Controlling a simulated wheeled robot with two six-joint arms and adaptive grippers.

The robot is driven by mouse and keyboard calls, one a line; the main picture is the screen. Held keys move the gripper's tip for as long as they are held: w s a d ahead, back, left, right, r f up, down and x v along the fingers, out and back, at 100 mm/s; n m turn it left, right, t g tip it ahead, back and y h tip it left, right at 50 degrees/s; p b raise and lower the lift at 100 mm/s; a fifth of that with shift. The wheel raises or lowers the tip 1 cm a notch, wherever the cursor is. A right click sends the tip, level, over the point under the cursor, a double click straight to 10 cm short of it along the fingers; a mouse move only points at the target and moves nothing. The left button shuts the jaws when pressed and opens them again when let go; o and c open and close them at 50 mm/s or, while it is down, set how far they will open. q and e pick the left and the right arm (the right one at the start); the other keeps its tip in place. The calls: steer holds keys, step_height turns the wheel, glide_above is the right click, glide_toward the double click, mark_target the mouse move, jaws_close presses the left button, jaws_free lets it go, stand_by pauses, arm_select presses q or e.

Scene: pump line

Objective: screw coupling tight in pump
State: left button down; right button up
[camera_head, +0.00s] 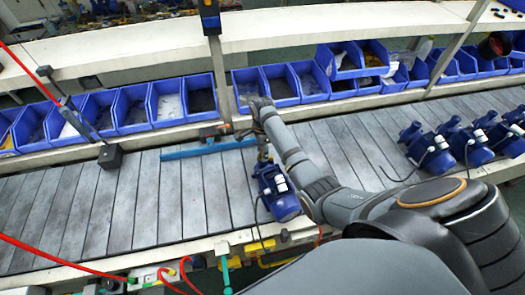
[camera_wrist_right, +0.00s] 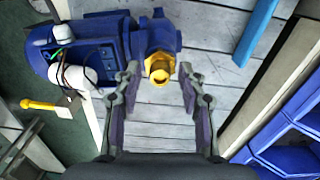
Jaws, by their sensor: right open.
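A blue pump (camera_head: 277,192) sits on the grey slatted conveyor, below my right gripper (camera_head: 263,152). The right wrist view shows the pump (camera_wrist_right: 85,55) at the upper left, with an open wiring box and loose wires on its side. A brass-yellow hexagonal coupling (camera_wrist_right: 159,68) sits at the pump's blue port and faces the camera. My right gripper (camera_wrist_right: 159,76) is open, its two fingers to the left and right of the coupling, with visible gaps on both sides. Nothing is held. How deep the coupling is threaded cannot be told. My left gripper is out of view.
Several more blue pumps (camera_head: 430,150) stand on the conveyor at the right. Blue parts bins (camera_head: 167,100) line the far edge. A blue bar (camera_head: 208,148) lies across the slats left of my gripper. A yellow-handled tool (camera_wrist_right: 42,104) lies by the near edge.

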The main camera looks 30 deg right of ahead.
steer(key=shift+n, duration=0.5)
steer(key=n, duration=0.3)
steer(key=n, duration=0.3)
steer(key=shift+n, duration=0.4)
jaws_close()
steer(key=shift+m, duration=1.8)
